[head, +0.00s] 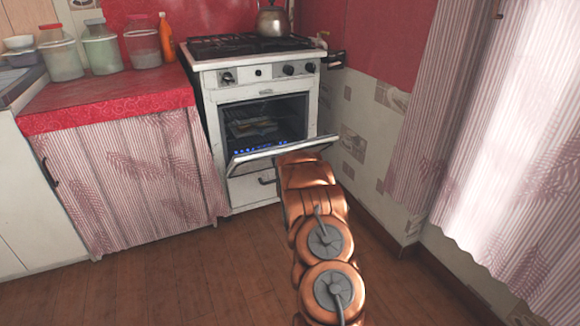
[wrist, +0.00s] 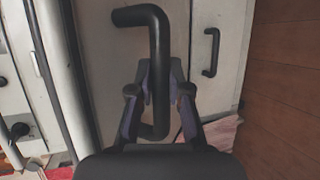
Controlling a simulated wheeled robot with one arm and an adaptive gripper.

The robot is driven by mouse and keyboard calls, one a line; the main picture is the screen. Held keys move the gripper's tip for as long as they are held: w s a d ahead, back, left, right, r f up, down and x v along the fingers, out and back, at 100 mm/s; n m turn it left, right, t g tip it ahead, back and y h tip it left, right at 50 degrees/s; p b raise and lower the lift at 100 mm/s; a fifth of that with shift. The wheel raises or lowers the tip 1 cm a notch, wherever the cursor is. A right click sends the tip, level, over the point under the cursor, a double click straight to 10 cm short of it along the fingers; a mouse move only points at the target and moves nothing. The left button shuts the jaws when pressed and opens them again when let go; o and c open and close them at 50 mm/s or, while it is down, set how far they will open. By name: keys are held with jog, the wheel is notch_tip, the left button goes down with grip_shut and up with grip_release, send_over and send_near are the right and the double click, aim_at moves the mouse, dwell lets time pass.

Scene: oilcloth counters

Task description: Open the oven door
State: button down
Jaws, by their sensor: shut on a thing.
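The white oven (head: 210,130) stands against the back wall in the head view. Its door (head: 262,154) is hinged down part way, tilted out toward me. Through the gap I see the dark oven inside (head: 262,122) with a rack and small blue flames. In the wrist view, my gripper (wrist: 159,80) is shut on the black door handle (wrist: 155,30), its fingers on either side of the bar. In the head view, my arm hides the gripper, the door handle and the right part of the door.
Below the door is a drawer with a black handle (head: 266,181), which also shows in the wrist view (wrist: 211,52). A kettle (head: 272,20) stands on the hob. A curtained counter (head: 115,95) with jars is at left. The wooden floor (head: 190,270) in front is clear.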

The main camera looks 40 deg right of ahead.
jog(key=shift+d, duration=0.1)
jog(key=c, duration=1.1)
grip_release()
